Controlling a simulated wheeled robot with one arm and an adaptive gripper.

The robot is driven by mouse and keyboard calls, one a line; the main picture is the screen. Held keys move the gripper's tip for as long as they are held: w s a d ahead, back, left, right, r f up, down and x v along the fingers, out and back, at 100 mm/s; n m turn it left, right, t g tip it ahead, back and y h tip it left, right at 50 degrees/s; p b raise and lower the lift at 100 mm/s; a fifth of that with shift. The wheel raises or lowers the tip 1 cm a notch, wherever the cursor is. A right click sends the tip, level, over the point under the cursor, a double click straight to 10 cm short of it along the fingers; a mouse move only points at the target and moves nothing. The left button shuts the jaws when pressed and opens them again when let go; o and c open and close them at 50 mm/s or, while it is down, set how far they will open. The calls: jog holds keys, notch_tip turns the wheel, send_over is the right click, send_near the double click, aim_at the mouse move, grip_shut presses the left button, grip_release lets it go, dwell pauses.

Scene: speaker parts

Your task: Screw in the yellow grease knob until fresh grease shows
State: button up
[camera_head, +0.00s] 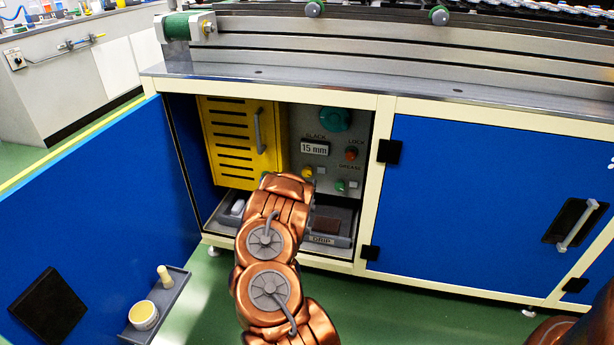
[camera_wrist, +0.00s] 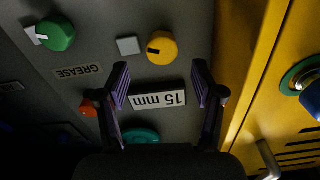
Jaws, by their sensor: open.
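The yellow knob (camera_wrist: 162,47), round with a dark mark on its left side, sits on the grey panel (camera_wrist: 195,20) in the wrist view. A plain grey square (camera_wrist: 128,46) is just left of it, with no clear grease visible on it. The yellow knob also shows small in the head view (camera_head: 307,172). My gripper (camera_wrist: 160,73) is open and empty in the wrist view, its fingers pointing towards the knob but apart from it, one on each side. In the head view my arm hides the gripper.
A green knob (camera_wrist: 55,34), orange knob (camera_wrist: 88,108), teal knob (camera_wrist: 142,136) and "15 mm" display (camera_wrist: 157,98) share the panel. A yellow slotted cover (camera_head: 240,135) stands close on one side. The blue door (camera_head: 100,220) hangs open, carrying a small shelf (camera_head: 172,297).

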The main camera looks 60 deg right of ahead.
aim_at(307, 174)
jog(key=b+x, duration=0.1)
jog(key=x, duration=0.2)
jog(key=shift+w+d, duration=0.3)
jog(key=shift+w+d+f+b, duration=0.1)
jog(key=shift+w+d+b, duration=0.15)
jog(key=shift+d, duration=0.4)
jog(key=shift+w+d, duration=0.1)
jog(key=shift+d, duration=0.35)
jog(key=c, duration=1.2)
jog(key=shift+o, duration=0.2)
jog(key=shift+b, duration=0.4)
